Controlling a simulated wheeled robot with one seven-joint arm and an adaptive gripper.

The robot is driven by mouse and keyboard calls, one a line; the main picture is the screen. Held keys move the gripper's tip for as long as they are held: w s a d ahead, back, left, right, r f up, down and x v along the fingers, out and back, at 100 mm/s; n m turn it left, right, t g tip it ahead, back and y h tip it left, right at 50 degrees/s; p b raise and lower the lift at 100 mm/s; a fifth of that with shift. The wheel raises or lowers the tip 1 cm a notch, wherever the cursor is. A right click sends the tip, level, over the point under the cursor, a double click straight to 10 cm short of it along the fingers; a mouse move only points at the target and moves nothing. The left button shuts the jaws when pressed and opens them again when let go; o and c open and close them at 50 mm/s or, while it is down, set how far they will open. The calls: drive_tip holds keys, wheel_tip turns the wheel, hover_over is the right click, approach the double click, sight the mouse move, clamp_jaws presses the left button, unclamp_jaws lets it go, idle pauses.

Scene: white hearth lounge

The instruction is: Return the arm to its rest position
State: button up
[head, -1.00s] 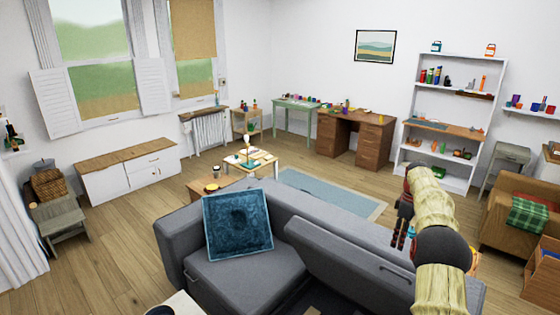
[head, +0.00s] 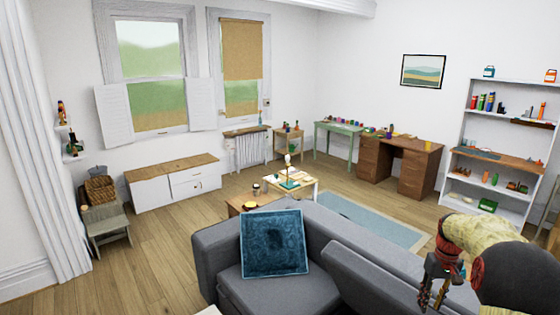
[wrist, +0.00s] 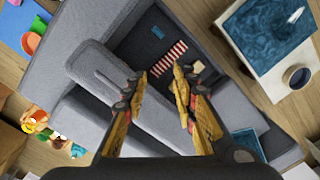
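My arm shows at the lower right of the head view, raised in front of the grey sofa (head: 340,235). My gripper (head: 437,285) hangs at its end and points down; its fingers are small there. In the wrist view my gripper (wrist: 160,73) has its two yellow and black fingers spread apart, with nothing held between them. Below it are the grey sofa (wrist: 75,55) and a dark recess (wrist: 145,35) in it, with a red-and-white striped thing (wrist: 167,59) and a small blue thing (wrist: 158,32) inside.
A blue cushion (head: 273,243) leans on the sofa. A low table (head: 318,187), wooden desk (head: 430,155) and white shelf (head: 512,212) stand beyond. In the wrist view, a cup (wrist: 297,76) stands at right. Wood floor (head: 150,240) is open at left.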

drive_tip(key=s+a+r+t+b, duration=0.3)
drive_tip(key=s+a+r+b, duration=0.1)
drive_tip(key=s+a, duration=1.1)
drive_tip(key=s+a+r+n+t+b, duration=0.1)
drive_tip(key=s+a+r+t+b, duration=0.2)
drive_tip(key=s+a, duration=1.2)
drive_tip(key=shift+s+r+b, duration=0.35)
drive_tip(key=shift+s+r, duration=0.7)
drive_tip(key=shift+s, duration=0.3)
